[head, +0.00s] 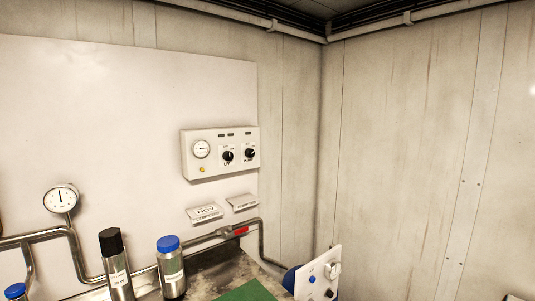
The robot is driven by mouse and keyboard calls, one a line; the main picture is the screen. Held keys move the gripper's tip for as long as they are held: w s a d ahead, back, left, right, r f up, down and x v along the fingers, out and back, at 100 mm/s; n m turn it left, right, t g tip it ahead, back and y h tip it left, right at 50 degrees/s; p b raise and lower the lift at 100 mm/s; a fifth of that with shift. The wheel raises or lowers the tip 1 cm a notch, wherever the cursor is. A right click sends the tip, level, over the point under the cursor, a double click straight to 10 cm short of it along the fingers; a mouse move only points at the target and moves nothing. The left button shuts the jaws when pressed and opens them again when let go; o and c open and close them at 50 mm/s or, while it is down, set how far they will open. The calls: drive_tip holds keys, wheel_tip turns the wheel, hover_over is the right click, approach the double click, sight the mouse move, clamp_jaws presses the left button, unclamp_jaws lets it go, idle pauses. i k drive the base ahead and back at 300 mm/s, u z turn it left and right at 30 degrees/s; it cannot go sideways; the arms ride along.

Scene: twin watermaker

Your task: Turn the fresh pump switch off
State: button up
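A white control box (192,160) is mounted on the wall panel. It carries a round gauge (201,149), a small yellow light or button (202,170) and two black rotary knobs, a left knob (227,156) and a right knob (250,153). The lettering by the knobs is too small to read surely, so I cannot tell which one is the fresh pump switch or its setting. A second, tilted white panel (329,262) with a blue button (312,279) and other small controls stands at the lower right. My gripper is not in view.
Two sign plates (205,213) hang below the box. A pipe with a red-handled valve (240,231) runs beneath. A black-capped cylinder (115,265), a blue-capped cylinder (171,267) and a gauge (61,198) are at left. A green surface (247,292) lies at the bottom.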

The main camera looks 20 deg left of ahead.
sight(250, 153)
drive_tip(key=u, duration=0.35)
drive_tip(key=i, duration=0.7)
drive_tip(key=u, duration=0.65)
